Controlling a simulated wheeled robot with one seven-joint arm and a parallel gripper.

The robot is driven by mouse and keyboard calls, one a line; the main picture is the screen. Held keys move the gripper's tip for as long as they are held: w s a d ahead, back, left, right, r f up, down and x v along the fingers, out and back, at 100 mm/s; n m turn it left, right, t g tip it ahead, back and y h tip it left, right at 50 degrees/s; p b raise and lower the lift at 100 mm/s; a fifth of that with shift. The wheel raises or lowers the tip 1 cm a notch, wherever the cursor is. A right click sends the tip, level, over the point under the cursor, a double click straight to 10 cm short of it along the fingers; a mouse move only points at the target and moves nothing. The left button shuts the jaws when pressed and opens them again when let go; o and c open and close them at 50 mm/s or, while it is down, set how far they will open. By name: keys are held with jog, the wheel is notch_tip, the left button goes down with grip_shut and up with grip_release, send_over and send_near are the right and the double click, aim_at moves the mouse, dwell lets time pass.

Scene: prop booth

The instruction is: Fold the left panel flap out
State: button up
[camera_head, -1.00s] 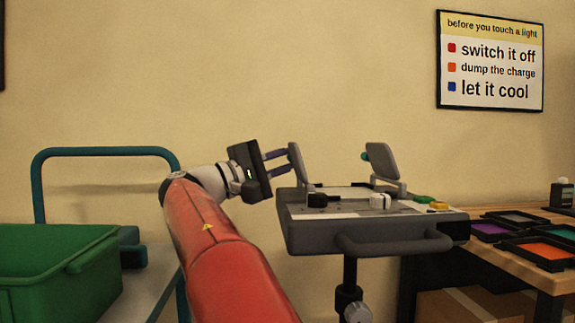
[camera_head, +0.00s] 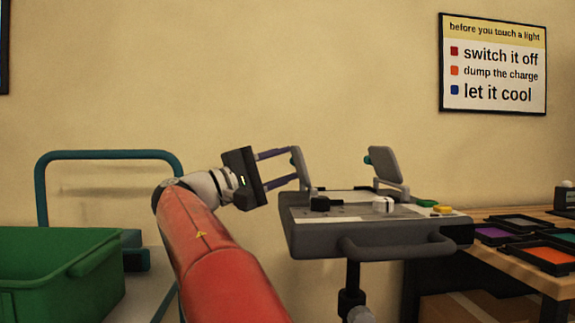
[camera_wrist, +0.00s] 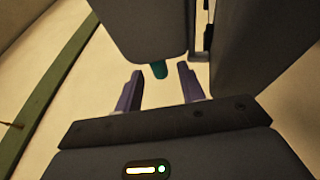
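The left panel flap (camera_head: 299,169) is a grey plate standing upright at the left edge of the grey panel (camera_head: 320,240). In the wrist view this flap (camera_wrist: 145,25) is at the top, with a small teal tab (camera_wrist: 159,70) at its lower edge. My gripper (camera_head: 296,167) is at the flap's left side. Its two purple fingers are apart. In the wrist view the teal tab shows in the gap between the fingertips (camera_wrist: 160,72), with space on both sides. I cannot tell how deep the tab sits between them.
The right flap (camera_head: 385,165) also stands up, with its own teal knob. Black and white knobs sit on the panel top, and a grey handle bar (camera_head: 398,249) crosses its front. A green bin (camera_head: 60,275) is at left; a table (camera_head: 525,270) with coloured frames is at right.

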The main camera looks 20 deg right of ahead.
jog(key=v, duration=0.6)
